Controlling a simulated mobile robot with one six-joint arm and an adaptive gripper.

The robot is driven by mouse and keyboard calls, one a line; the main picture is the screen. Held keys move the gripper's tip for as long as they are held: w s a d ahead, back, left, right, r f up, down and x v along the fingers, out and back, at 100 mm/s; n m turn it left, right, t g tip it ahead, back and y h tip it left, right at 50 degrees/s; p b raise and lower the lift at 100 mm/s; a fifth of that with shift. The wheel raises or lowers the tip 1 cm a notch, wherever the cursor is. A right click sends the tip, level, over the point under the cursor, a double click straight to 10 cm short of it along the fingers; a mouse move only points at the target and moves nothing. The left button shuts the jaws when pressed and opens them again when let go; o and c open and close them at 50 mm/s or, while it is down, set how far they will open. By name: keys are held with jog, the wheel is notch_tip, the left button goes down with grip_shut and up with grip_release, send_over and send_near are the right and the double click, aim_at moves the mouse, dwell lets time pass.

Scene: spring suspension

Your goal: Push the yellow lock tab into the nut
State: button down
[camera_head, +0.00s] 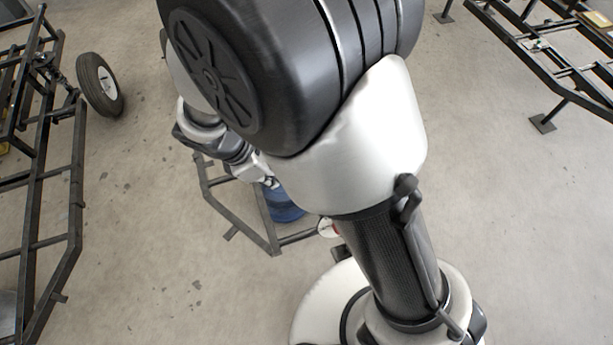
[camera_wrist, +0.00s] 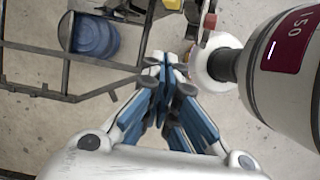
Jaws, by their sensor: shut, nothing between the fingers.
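My gripper (camera_wrist: 165,62) is shut and empty in the wrist view. Its blue and grey fingers meet over dark frame bars, with no clear contact on anything. In the head view my gripper (camera_head: 270,183) shows small beyond my arm, close to the blue drum. I cannot make out the yellow lock tab or the nut in either view.
A blue drum (camera_wrist: 95,37) stands within a dark metal frame (camera_wrist: 60,95); the drum also shows in the head view (camera_head: 285,208). Another frame (camera_head: 75,200) with a black tyre (camera_head: 100,85) is at left. A third frame (camera_head: 545,75) is upper right. Open concrete floor lies between.

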jog(key=w+d+f+b, duration=0.2)
jog(key=d+f+b, duration=0.2)
jog(key=d+f, duration=0.3)
jog(key=shift+b+x, duration=0.35)
jog(key=shift+x, duration=0.75)
jog(key=shift+a+f, duration=0.1)
